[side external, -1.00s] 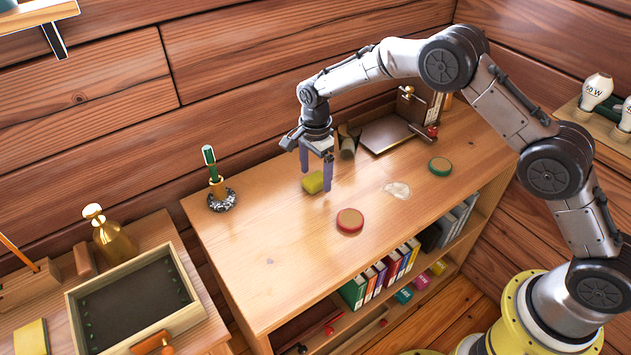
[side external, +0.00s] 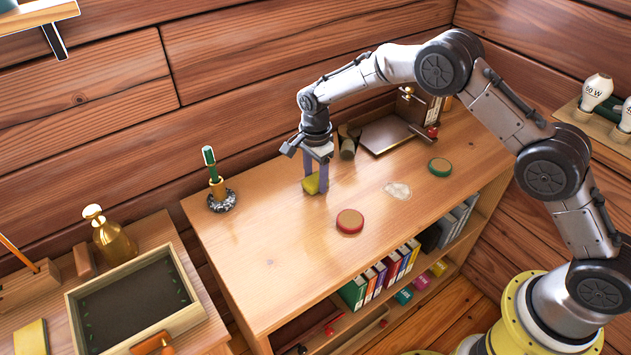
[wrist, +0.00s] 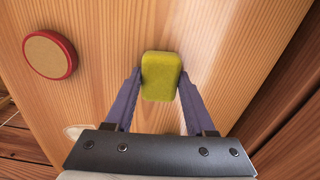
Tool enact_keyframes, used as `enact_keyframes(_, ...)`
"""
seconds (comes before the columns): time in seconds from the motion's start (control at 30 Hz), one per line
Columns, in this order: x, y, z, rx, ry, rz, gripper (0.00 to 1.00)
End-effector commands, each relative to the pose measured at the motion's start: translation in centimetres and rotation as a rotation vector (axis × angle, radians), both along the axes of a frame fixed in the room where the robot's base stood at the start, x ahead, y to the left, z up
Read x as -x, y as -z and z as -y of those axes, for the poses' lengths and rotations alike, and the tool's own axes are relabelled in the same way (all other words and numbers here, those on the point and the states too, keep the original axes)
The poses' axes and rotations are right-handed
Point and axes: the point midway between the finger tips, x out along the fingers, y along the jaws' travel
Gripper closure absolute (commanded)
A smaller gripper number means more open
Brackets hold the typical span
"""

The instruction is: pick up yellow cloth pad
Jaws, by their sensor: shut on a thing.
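The yellow cloth pad (side external: 311,184) is a small yellow-green block on the wooden shelf top, partly hidden by a finger in the side external view. In the wrist view the pad (wrist: 161,76) lies between the two purple-grey fingertips, which touch it on both sides. My gripper (side external: 317,187) points down at the shelf top and is shut on the pad; in the wrist view my gripper (wrist: 160,88) shows both fingers. I cannot tell whether the pad is lifted off the wood.
A red-rimmed disc (side external: 350,221) lies in front of the pad. A white patch (side external: 397,190) and a green-rimmed disc (side external: 439,166) lie to the right. A pen holder (side external: 221,197) stands at left. A metal plate (side external: 392,136) and cylinders (side external: 347,145) are behind.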

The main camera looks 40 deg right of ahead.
Motion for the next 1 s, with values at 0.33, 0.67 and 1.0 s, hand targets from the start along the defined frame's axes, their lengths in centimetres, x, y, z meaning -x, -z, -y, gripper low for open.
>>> enact_keyframes(0.33,-0.1,-1.2,0.0,0.0,0.0,0.003,0.99)
enact_keyframes(0.67,2.8,-6.7,0.6,0.0,0.0,0.004,0.99)
enact_keyframes(1.0,9.5,-11.2,2.0,0.0,0.0,0.002,0.99)
